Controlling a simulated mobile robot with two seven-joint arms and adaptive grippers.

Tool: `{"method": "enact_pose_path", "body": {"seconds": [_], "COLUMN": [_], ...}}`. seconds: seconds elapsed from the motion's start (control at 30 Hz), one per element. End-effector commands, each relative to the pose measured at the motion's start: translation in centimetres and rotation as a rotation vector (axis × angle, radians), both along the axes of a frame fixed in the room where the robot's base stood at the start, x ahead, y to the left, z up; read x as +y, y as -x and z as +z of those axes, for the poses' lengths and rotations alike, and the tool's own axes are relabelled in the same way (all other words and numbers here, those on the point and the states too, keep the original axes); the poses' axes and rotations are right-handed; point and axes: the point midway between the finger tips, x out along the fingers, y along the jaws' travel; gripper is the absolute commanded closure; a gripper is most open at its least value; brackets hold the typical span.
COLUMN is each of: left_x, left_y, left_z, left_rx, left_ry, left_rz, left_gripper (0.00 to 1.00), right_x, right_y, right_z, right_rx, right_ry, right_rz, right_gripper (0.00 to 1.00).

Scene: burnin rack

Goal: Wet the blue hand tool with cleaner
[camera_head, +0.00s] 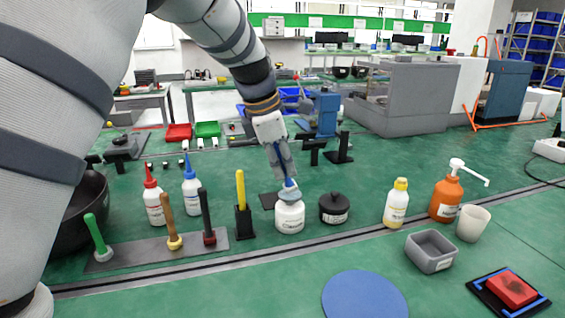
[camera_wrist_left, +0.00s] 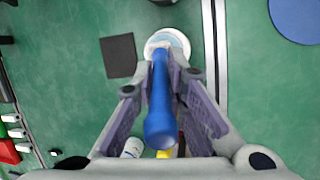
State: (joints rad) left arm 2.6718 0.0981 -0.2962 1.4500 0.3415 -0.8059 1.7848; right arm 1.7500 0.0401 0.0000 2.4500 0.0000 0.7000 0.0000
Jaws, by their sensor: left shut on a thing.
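My left gripper (camera_head: 285,172) is shut on the blue hand tool (camera_head: 290,183), which it holds roughly upright. The tool's lower end is at the mouth of a white labelled jar (camera_head: 290,219); how deep it reaches inside is hidden. In the left wrist view, the blue handle (camera_wrist_left: 160,105) runs between the fingers (camera_wrist_left: 163,75) toward the white jar (camera_wrist_left: 180,42). The jar's label is too small to read surely, and any liquid in it cannot be seen. My right gripper is not in view.
A black lidded jar (camera_head: 334,209) stands right of the white jar. A yellow tool (camera_head: 240,190) in a black holder stands to its left. Several tools stand on a grey strip (camera_head: 130,250). Bottles (camera_head: 397,205), a grey bin (camera_head: 430,252) and a blue disc (camera_head: 364,296) are to the right.

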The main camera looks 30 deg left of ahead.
Motion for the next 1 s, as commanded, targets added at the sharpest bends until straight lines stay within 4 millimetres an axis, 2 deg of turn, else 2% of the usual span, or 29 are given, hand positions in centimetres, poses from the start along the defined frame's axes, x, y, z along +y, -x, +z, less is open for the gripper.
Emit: {"method": "enact_pose_path", "body": {"seconds": [1.0], "left_x": [0.0], "left_y": [0.0], "left_z": [-1.2], "left_rx": [0.001], "left_ry": [0.001], "left_rz": [0.001], "left_gripper": [1.0], "right_x": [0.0], "right_y": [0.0], "right_z": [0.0], "right_rx": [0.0], "right_ry": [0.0], "right_rz": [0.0], "right_gripper": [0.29]}}
